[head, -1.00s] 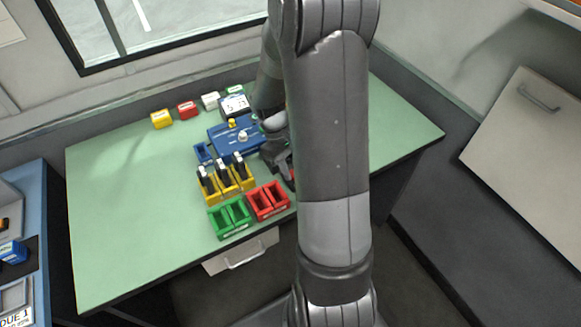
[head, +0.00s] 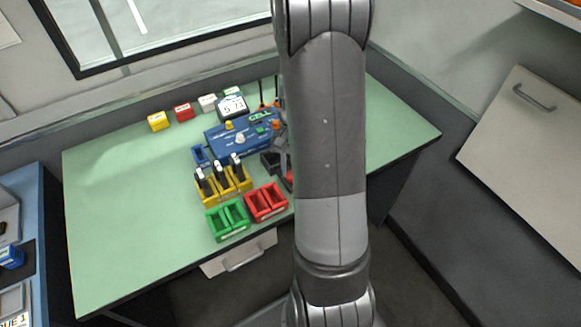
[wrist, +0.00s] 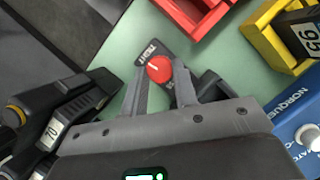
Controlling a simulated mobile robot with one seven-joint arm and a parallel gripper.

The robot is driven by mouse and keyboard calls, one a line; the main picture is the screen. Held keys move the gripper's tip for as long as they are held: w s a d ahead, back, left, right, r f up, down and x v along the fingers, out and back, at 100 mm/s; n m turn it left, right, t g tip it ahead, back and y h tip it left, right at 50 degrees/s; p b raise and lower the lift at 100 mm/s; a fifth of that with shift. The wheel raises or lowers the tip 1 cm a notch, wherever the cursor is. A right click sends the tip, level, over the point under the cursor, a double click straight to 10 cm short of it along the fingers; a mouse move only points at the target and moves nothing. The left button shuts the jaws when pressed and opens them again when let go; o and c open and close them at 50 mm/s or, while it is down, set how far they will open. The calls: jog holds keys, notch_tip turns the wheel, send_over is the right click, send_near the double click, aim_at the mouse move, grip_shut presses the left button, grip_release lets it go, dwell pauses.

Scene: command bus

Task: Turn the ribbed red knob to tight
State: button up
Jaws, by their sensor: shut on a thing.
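The red knob (wrist: 158,69) is in the upper middle of the wrist view, on a dark plate (wrist: 150,50) with the word TIGHT printed just beyond the knob. A short white line marks its top; I cannot tell exactly which way the line points. My gripper (wrist: 162,74) has one finger on each side of the knob and is shut on it. The fingers hide part of the plate and any other wording. In the head view my arm covers the gripper and the knob is not clearly visible.
Red bins (head: 266,202), green bins (head: 228,219) and yellow holders (head: 223,184) stand left of my arm, with a blue device (head: 240,139) behind. Black tools (wrist: 70,110) lie close left of the gripper in the wrist view. The green table (head: 110,220) is clear at left.

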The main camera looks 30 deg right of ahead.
jog(key=shift+m+t, duration=0.3)
jog(key=shift+m, duration=0.7)
jog(key=shift+y, duration=0.3)
jog(key=o, duration=1)
jog(key=v, duration=1)
jog(key=shift+d+r, duration=0.2)
jog(key=shift+r, duration=0.2)
